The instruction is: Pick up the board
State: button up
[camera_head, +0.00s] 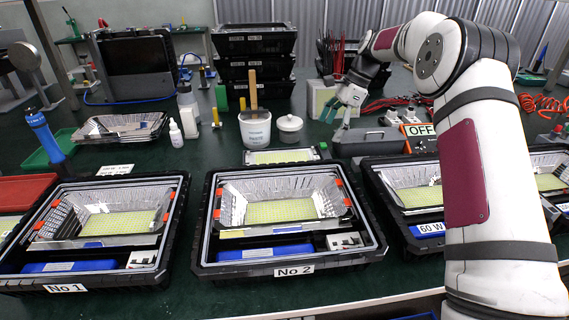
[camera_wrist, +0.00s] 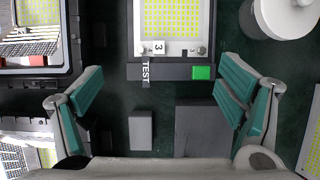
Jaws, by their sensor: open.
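In the wrist view, a board with a yellow LED grid (camera_wrist: 172,18) lies in a pale frame marked 3, beside a dark strip (camera_wrist: 172,72) with a TEST label and green button. In the head view, a flat yellow board (camera_head: 279,157) lies behind the No 2 housing, and a pale panel (camera_head: 322,99) stands near my gripper. I cannot tell which board the task means. My gripper (camera_wrist: 158,88) is open and empty, its green fingers spread wide and apart from the framed board. In the head view, my gripper (camera_head: 343,107) hangs above the table's back part.
Housings No 1 (camera_head: 66,288) and No 2 (camera_head: 293,270) stand along the front; a 60 W housing (camera_head: 428,228) is at right. A white tub (camera_head: 255,129) and small pot (camera_head: 289,130) stand behind. Stacked black cases (camera_head: 254,42) are at the back.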

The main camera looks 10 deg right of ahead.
jog(key=b+x, duration=0.1)
jog(key=x, duration=0.9)
jog(key=shift+s+f+b, duration=0.1)
jog(key=shift+s+b, duration=0.05)
jog(key=shift+b, duration=0.15)
jog(key=shift+s, duration=0.1)
jog(key=c, duration=2.1)
notch_tip(320, 180, up, 10)
jog(key=shift+r+p, duration=0.1)
jog(key=shift+p, duration=0.9)
grip_shut()
notch_tip(320, 180, up, 7)
jog(key=p, duration=0.4)
send_over(315, 158)
jog(key=shift+d+r, duration=0.2)
